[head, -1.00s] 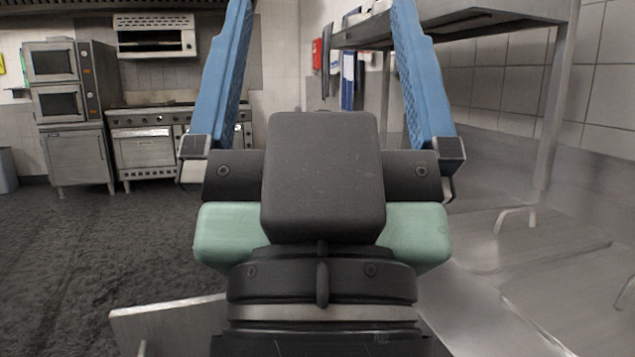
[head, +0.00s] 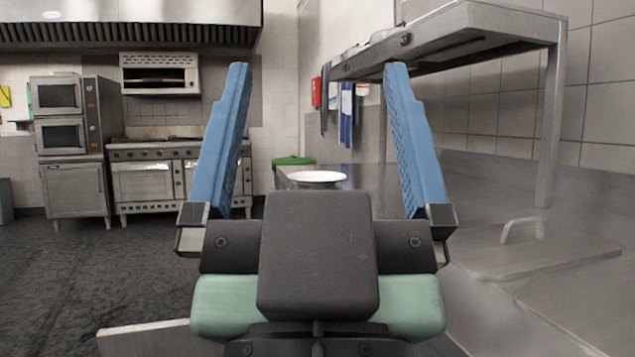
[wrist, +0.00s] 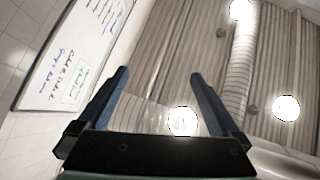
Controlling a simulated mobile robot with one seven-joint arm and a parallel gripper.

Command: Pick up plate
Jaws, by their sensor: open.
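A white plate (head: 317,177) lies on the far part of the steel counter (head: 352,172) in the head view, seen between my fingers and beyond them. My gripper (head: 318,72) is open and empty, with its two blue fingers pointing up and spread wide. The gripper body hides the counter just below the plate. In the wrist view my gripper (wrist: 160,72) points at the ceiling and a whiteboard, and no plate shows there.
A steel shelf (head: 460,22) on posts overhangs the counter at the right. A lidded steel well with a handle (head: 522,228) is at the right. A green-lidded bin (head: 294,160) stands behind the counter. Ovens (head: 70,130) and a range line the back.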

